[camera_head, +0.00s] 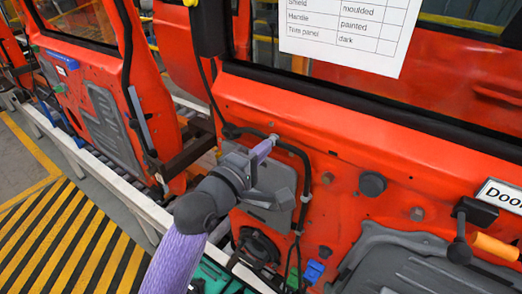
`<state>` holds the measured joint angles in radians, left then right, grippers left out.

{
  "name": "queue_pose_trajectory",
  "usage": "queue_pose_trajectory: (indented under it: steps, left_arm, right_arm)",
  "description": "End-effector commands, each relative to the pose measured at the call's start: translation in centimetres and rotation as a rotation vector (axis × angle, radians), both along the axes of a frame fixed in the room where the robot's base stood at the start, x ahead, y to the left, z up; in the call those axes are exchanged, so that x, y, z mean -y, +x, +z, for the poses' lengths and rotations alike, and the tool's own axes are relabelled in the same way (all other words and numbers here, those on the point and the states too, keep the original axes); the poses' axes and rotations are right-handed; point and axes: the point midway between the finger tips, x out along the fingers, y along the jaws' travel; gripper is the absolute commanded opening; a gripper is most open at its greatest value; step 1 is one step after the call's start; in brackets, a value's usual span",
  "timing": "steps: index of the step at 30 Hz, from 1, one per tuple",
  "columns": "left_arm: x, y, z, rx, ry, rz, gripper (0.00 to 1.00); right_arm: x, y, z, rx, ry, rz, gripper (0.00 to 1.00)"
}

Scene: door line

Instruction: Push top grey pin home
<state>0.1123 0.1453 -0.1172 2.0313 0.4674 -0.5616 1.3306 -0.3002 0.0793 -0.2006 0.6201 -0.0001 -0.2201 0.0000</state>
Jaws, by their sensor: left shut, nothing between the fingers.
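A small light grey pin (274,138) shows on the red door panel (345,140), beside the black cable. I cannot tell how far it stands out. My left gripper (263,149) is shut and empty. Its purple-tipped fingers point up and right at the pin, and their tips look very close to it or touching it; I cannot tell which. The gripper and my arm hide part of the grey shield (284,180) behind them. My right gripper is not in view.
A black cable (304,170) runs down the door. A dark round plug (372,184), a blue connector (314,271) and a handle with an orange grip (495,246) sit on it. A paper sheet (350,28) hangs above. Another red door (88,80) stands left, above a striped floor.

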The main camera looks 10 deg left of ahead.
Motion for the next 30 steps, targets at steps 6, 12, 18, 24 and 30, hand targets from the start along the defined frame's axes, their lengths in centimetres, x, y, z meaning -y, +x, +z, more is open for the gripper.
queue_pose_trajectory:
  steps: [6,12,18,24,30]
  left_arm:
    - [0.1,0.4,0.0,0.0,0.0,0.0,0.0]
    - [0.2,0.7,0.0,0.001,0.0,0.001,0.0]
    - [0.4,1.1,0.0,0.0,0.001,0.001,0.0]
    - [0.4,1.2,0.0,0.001,0.001,0.0,0.0]
    - [0.3,0.9,0.0,-0.001,0.001,0.001,0.0]
  right_arm:
    - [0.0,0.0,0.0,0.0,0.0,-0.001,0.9]
    - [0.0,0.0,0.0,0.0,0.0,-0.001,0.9]
    - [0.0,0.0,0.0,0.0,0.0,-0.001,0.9]
    - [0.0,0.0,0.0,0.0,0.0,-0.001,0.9]
    - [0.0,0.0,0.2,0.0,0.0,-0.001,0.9]
